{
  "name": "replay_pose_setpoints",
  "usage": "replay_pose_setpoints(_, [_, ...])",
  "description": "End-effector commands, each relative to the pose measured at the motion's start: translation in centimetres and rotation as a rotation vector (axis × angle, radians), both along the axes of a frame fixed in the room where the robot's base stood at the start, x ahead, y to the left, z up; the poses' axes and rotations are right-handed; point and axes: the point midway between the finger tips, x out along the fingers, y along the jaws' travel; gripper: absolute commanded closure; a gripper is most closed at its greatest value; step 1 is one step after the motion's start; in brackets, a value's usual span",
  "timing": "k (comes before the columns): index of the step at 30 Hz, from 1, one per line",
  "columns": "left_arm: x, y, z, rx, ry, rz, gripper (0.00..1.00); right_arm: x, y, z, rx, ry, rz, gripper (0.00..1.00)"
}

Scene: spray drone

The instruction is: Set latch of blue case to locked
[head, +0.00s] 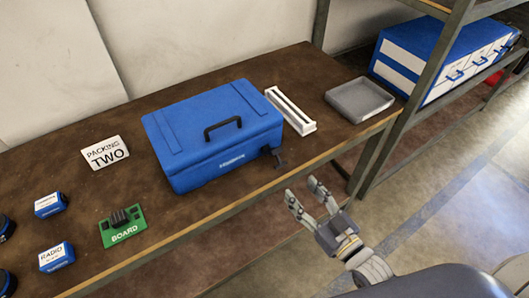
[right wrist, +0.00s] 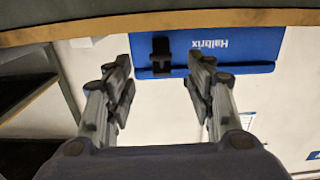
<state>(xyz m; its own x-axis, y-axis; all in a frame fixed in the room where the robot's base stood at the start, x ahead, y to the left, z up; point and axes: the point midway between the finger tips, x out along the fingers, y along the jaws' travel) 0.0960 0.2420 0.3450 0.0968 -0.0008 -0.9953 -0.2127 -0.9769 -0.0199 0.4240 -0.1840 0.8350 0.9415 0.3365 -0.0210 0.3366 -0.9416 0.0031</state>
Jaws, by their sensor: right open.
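The blue case (head: 215,135) lies closed on the brown table, with a black handle on its lid. Its black latch (head: 273,158) is at the right end of the front face and appears to stick out from it. In the right wrist view the blue case (right wrist: 250,47) shows its front with upside-down lettering, and the black latch (right wrist: 161,52) lies between my fingers in the picture. My right gripper (head: 303,193) is open and empty, in front of the table edge and apart from the latch. It also shows in the right wrist view (right wrist: 160,75). My left gripper is out of view.
A white slotted holder (head: 290,110) and a grey tray (head: 359,99) stand right of the case. A "PACKING TWO" sign (head: 105,152), a green board (head: 122,226) and small blue boxes (head: 50,204) lie to the left. A metal shelf post (head: 418,85) rises at the right.

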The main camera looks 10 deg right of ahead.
Motion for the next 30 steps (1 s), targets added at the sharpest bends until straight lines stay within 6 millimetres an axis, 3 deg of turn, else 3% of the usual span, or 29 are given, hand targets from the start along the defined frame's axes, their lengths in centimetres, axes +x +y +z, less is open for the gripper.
replay_pose_setpoints(7, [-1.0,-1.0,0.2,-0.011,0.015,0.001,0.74,1.6,0.8,1.0,0.008,-0.019,0.005,0.5])
replay_pose_setpoints(12, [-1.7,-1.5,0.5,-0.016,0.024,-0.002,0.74,4.4,1.7,1.0,0.008,-0.018,0.004,0.5])
replay_pose_setpoints(21, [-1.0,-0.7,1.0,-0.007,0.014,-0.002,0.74,8.7,3.3,0.8,0.006,-0.017,0.004,0.5])
replay_pose_setpoints(30, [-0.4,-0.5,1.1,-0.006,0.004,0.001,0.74,10.1,3.9,0.7,0.005,-0.014,0.005,0.5])
